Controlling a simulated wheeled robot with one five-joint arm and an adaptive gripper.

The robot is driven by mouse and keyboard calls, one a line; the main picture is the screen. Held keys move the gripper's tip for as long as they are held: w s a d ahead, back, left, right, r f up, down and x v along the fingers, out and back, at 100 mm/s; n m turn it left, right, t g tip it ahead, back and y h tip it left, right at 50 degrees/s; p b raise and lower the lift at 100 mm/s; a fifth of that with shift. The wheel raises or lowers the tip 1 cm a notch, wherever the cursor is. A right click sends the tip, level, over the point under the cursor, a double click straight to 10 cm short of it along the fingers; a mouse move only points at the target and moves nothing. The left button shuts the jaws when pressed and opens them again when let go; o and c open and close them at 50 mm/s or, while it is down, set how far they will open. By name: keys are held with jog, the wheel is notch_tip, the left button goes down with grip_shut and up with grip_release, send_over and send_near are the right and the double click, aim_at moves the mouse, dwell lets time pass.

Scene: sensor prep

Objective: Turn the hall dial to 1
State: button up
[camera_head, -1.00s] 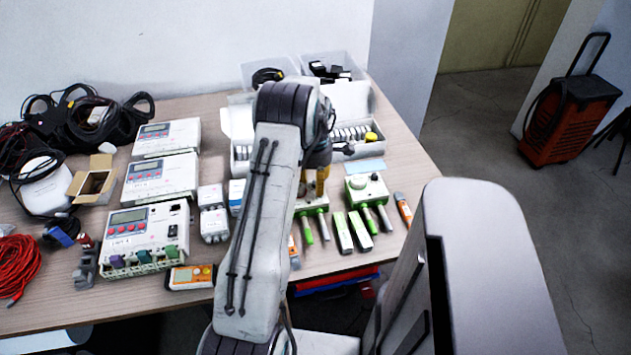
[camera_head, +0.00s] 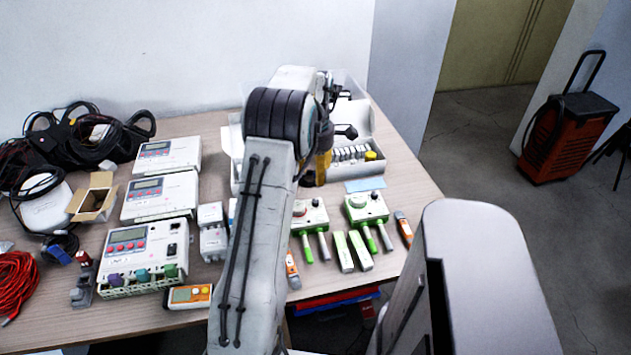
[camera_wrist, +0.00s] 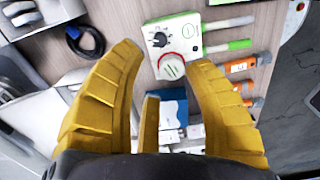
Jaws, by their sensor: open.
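Two white boxes with green edges stand side by side at the right of the table, a left box (camera_head: 316,215) and a right box (camera_head: 378,209). The right box has a round dial (camera_head: 358,201). I cannot tell which is the hall one. My gripper (camera_head: 318,178) hangs above and behind the left box, its yellow fingers open and empty. In the wrist view one box (camera_wrist: 187,36) shows a black knob (camera_wrist: 159,40) and a white dial with a red ring (camera_wrist: 171,67). My open gripper (camera_wrist: 167,60) has this dial between its fingertips in the picture; contact cannot be told.
Probes with green or grey handles and orange pens (camera_head: 403,228) lie at the front right. Several white meters (camera_head: 158,195) stand at the left, with cables (camera_head: 80,128) behind. A white case (camera_head: 375,160) is at the back. My arm hides the middle table.

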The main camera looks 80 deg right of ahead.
jog(key=shift+r, duration=0.6)
jog(key=shift+f, duration=0.1)
